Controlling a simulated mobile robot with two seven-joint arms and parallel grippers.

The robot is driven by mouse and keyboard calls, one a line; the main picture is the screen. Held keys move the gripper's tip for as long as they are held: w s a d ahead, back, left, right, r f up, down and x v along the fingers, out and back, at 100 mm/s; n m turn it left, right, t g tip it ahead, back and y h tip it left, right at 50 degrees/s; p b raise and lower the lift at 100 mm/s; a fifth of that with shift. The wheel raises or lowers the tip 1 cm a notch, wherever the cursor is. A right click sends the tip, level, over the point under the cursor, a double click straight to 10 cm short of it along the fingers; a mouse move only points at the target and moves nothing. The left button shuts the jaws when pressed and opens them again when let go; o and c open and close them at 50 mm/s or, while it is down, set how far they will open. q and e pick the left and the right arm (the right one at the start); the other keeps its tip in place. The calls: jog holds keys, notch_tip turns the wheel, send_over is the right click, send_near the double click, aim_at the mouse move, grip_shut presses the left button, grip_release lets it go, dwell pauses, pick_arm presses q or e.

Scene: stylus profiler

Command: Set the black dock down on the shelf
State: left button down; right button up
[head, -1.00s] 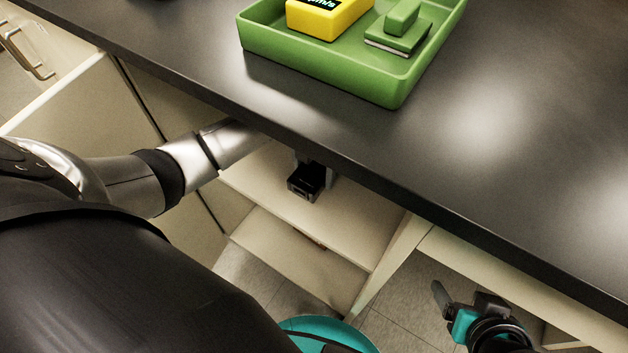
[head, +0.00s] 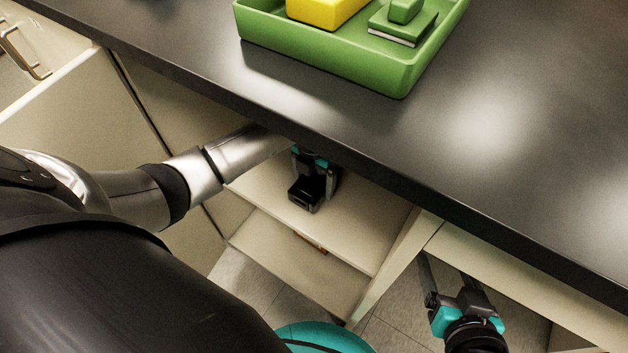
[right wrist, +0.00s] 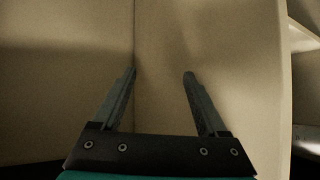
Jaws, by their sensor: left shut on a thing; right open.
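The black dock (head: 304,194) is at the upper shelf (head: 357,225) inside the open cabinet under the counter, in the head view. My left gripper (head: 316,170) is shut on the dock from behind, partly hidden under the counter edge. The dock looks level and is over or on the shelf board; I cannot tell whether its underside touches. My right gripper (head: 449,277) is open and empty, low at the right in front of the cabinet. Its two fingers also show spread apart in the right wrist view (right wrist: 160,75), with nothing between them.
The dark counter (head: 430,140) overhangs the cabinet. A green tray (head: 330,69) on it holds a yellow device (head: 322,10) and a green block-like item (head: 403,25). A lower shelf (head: 285,260) lies beneath. The upper shelf has clear room right of the dock.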

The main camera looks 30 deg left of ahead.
aim_at(314, 181)
pick_arm(q)
grip_release()
jog(key=shift+f, duration=0.1)
pick_arm(e)
jog(key=shift+a, duration=0.1)
pick_arm(q)
jog(key=shift+r, duration=0.45)
jog(key=shift+r+p, duration=0.8)
jog(key=shift+r, duration=0.25)
jog(key=shift+r+p, duration=0.65)
jog(key=shift+r, duration=0.6)
jog(key=shift+r+p, duration=0.35)
jog(key=shift+r, duration=0.8)
pick_arm(e)
jog(key=s+d+f+g+h, duration=0.1)
jog(key=s+d+g+h, duration=0.2)
jog(key=s+d+g, duration=0.2)
jog(key=shift+s+d+m+g, duration=0.25)
jog(key=shift+d+g, duration=0.35)
jog(key=shift+d, duration=0.55)
